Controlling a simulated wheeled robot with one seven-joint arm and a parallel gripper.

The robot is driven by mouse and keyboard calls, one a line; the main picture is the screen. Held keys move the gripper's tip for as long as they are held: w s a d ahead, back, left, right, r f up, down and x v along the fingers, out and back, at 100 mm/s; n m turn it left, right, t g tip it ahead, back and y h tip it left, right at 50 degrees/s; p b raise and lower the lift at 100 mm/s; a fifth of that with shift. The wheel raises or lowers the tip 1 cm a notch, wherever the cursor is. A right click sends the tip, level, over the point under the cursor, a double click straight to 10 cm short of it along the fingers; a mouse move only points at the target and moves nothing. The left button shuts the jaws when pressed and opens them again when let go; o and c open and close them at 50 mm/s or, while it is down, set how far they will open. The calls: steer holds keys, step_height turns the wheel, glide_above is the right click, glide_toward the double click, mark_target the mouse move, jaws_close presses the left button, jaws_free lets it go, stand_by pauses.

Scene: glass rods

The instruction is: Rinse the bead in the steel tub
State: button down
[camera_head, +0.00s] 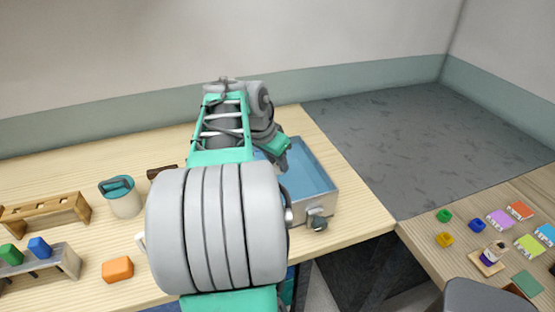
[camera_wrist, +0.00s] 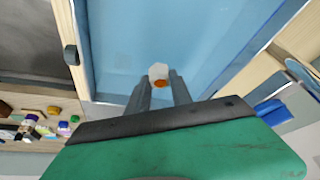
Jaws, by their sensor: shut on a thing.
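The steel tub (camera_head: 327,203) stands on the wooden table, right of my arm, with blue water (camera_head: 312,178) in it. In the wrist view the water (camera_wrist: 205,35) fills the middle, inside the tub's rim (camera_wrist: 262,52). My gripper (camera_wrist: 160,88) is over the tub, its fingers shut on a small orange piece (camera_wrist: 160,84). A pale, faceted bead (camera_wrist: 158,72) shows at the fingertips against the water. I cannot tell whether it touches the water. In the head view my arm hides the fingers and the bead.
A grey knob (camera_head: 317,222) juts from the tub's front. At left are a lidded pot (camera_head: 124,202), a wooden rack (camera_head: 50,212), a holder with green and blue blocks (camera_head: 66,262), and an orange block (camera_head: 117,268). A second table at right holds several small coloured items.

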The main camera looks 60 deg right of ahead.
step_height(320, 180, down, 9)
steer(key=b, duration=0.6)
steer(key=shift+b, duration=0.35)
steer(key=shift+w+a, duration=1.8)
steer(key=shift+s+d, duration=1.8)
step_height(320, 180, up, 11)
steer(key=p, duration=0.8)
steer(key=shift+r, duration=0.15)
